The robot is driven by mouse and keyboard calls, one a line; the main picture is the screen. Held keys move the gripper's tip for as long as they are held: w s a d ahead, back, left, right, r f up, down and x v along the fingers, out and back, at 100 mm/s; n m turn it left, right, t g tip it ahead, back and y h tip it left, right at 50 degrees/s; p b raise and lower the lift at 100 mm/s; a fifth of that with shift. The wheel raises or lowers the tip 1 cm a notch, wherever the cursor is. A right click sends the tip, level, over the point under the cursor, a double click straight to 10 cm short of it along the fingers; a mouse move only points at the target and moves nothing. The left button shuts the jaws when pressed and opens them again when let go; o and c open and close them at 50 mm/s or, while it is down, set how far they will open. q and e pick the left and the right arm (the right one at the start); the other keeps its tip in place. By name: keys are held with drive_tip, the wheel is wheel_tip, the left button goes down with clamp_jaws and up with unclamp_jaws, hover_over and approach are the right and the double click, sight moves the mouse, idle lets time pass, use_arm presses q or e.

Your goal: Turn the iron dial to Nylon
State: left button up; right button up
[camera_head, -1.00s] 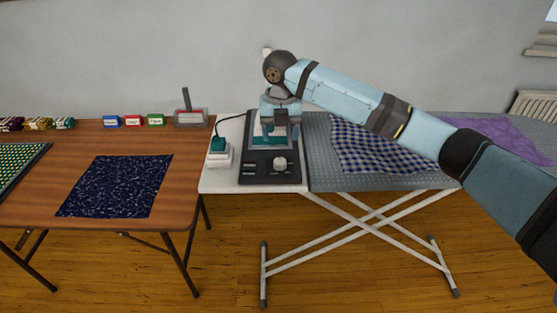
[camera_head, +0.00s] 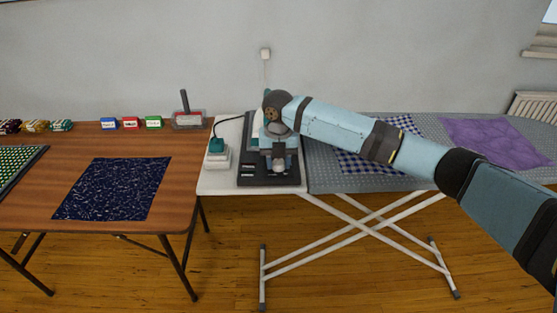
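The dark iron station (camera_head: 252,178) stands on the white end of the ironing board, with pale labels on its front left. The iron on it is mostly hidden behind my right arm. My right gripper (camera_head: 279,163) points down over the front right of the station, where the dial is. The gripper covers most of the dial, so its setting cannot be read. I cannot tell whether the fingers touch it or how far apart they are. My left gripper is not in view.
A white block with a teal top (camera_head: 217,152) stands left of the station. The grey ironing board (camera_head: 325,175) holds a blue checked cloth (camera_head: 358,162) and a purple cloth (camera_head: 490,140). The wooden table (camera_head: 185,165) at left holds dark blue fabric (camera_head: 115,188) and small boxes.

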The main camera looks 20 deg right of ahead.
drive_tip(key=c, duration=0.3)
drive_tip(key=shift+r, duration=0.1)
